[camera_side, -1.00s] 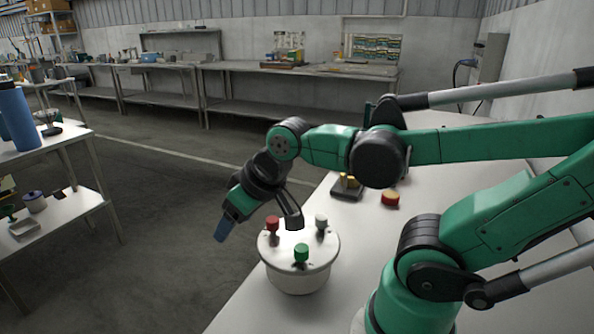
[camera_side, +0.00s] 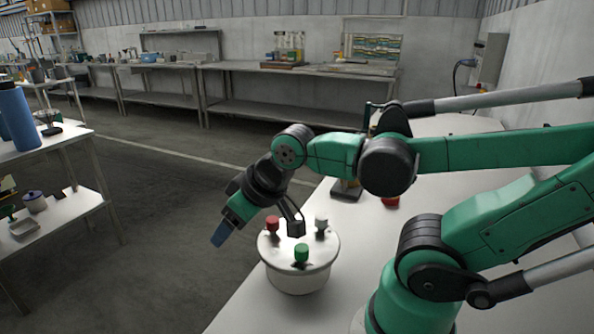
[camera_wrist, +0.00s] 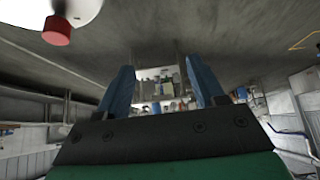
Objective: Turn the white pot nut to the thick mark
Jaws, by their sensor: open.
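The white pot (camera_side: 297,279) stands on the bench with three knob-like nuts on its lid. The white nut (camera_side: 321,224) is at the lid's right, the red nut (camera_side: 273,223) at the left and the green nut (camera_side: 301,253) at the front. My gripper (camera_side: 221,235) is to the left of the pot, tilted down to the left, clear of all nuts. In the wrist view its blue fingers (camera_wrist: 158,65) are apart with nothing between them. That view shows the red nut (camera_wrist: 57,30) and part of the lid, not the white nut. I cannot make out the thick mark.
A dark part of my wrist hangs just above the lid, between the nuts. A dark block (camera_side: 346,190) and a red piece (camera_side: 390,202) sit behind the pot, partly hidden by my arm. The bench right of the pot is clear.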

